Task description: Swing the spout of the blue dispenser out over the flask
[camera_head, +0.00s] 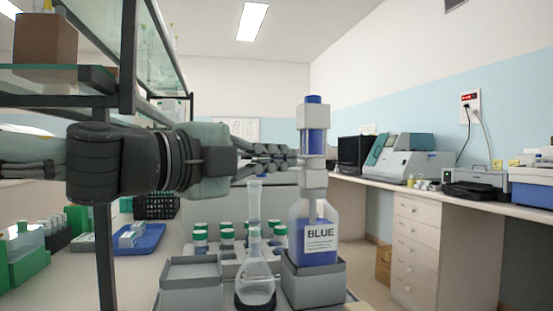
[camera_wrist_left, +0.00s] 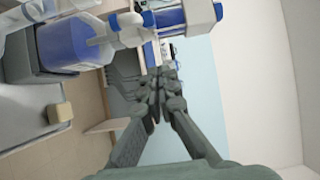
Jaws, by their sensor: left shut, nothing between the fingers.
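The blue dispenser (camera_head: 314,250) is an upright bottle with a label reading BLUE, a grey pump body and a blue cap. It stands in a grey holder (camera_head: 313,289). The flask (camera_head: 256,283) is clear glass and stands in front and to the left of the dispenser. My left gripper (camera_head: 290,160) reaches in from the left, shut and empty, at pump height beside the dispenser. I cannot make out the spout or whether the fingers touch it. In the left wrist view the shut fingertips (camera_wrist_left: 162,88) are beside the dispenser (camera_wrist_left: 65,40). My right gripper is not in view.
An empty-looking grey box (camera_head: 190,285) is left of the flask. Several green-capped bottles (camera_head: 200,238) stand behind it. A glass shelf (camera_head: 60,75) on dark posts is at the left. Air right of the dispenser is clear.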

